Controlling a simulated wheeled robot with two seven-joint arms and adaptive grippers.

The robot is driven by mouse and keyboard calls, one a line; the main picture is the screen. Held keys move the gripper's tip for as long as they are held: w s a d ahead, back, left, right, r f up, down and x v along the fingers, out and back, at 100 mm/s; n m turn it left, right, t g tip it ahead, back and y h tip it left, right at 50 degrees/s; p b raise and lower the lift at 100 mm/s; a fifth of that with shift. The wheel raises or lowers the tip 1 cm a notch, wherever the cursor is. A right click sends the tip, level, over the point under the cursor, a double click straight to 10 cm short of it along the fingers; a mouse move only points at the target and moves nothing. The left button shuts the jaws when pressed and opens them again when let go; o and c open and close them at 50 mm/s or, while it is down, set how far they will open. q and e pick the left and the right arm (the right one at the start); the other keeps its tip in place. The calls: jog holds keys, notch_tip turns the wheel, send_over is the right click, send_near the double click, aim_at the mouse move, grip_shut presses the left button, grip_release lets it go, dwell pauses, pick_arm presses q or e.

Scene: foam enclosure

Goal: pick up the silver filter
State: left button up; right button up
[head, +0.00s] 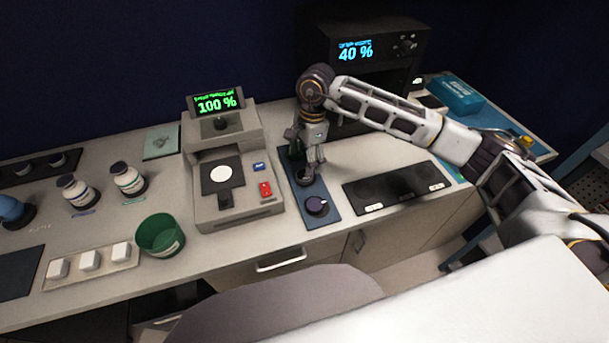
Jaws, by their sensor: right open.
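My right gripper (308,168) points down over the back part of a dark blue mat (327,222), and it is open. A small round piece with a dark rim (303,180) sits right at its fingertips on the mat. It is partly covered by the fingers, and I cannot tell whether they touch it. This may be the silver filter; its colour is hard to make out. A dark round knob-like piece (317,205) stands on the front part of the same mat. My left gripper is out of view.
A grey machine (237,210) with a green "100 %" display stands left of the mat. A dark tray (395,188) lies to the right. A green cup (160,236), white blocks (90,260) and two bottles (128,179) are further left. A dark unit (375,48) showing "40 %" stands behind.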

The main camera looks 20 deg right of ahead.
aim_at(304, 176)
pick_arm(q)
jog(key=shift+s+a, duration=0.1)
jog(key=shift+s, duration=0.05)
pick_arm(e)
jog(key=shift+s+f, duration=0.1)
jog(key=shift+f, duration=0.2)
jog(key=shift+s+f+p, duration=0.1)
jog(key=shift+f+p, duration=0.25)
jog(key=shift+f, duration=0.3)
jog(key=shift+s+f, duration=0.1)
jog(key=shift+f, duration=0.8)
jog(key=shift+a+f+p, duration=0.1)
jog(key=shift+f+p, duration=0.25)
jog(key=shift+f, duration=0.45)
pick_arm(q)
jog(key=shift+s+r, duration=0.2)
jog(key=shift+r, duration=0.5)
pick_arm(e)
jog(key=c, duration=1.1)
